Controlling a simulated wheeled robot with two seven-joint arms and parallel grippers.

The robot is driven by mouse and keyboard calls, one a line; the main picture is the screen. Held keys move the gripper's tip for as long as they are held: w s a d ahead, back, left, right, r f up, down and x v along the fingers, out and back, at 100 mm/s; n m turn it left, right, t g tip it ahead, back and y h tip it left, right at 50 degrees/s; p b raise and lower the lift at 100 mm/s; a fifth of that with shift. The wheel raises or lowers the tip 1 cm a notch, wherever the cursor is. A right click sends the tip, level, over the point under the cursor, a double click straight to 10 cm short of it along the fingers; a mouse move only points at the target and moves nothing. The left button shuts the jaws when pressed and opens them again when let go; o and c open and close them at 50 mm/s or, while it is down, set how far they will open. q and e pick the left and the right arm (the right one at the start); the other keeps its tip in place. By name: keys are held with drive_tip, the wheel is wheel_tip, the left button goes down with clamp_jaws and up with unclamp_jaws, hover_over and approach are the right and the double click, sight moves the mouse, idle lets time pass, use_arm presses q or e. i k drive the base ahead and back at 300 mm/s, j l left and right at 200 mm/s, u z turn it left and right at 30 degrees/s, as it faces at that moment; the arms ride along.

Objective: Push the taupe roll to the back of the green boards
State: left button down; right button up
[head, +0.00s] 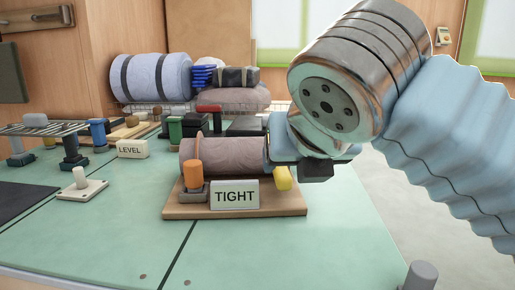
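The taupe roll (228,150) lies sideways on a wooden base (290,208) on the pale green boards (240,250). An orange strap loops over its left part. An orange post (193,175) and a white "TIGHT" sign (235,194) stand in front of it. My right gripper (284,158), blue and dark, is at the roll's right end, which it partly hides. I cannot tell whether it touches the roll or how far its fingers are apart. My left gripper is out of view.
A "LEVEL" sign (131,148), a green post (176,130) and blue posts stand to the left and behind. A blue-grey bedroll (155,78) and a cushion (232,97) lie at the back. The front boards are mostly clear; a grey peg (420,276) stands at the front right.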

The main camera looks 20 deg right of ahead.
sight(237, 185)
drive_tip(key=k+j, duration=0.3)
drive_tip(key=k, duration=0.15)
drive_tip(key=k+j, duration=0.25)
drive_tip(key=k, duration=0.25)
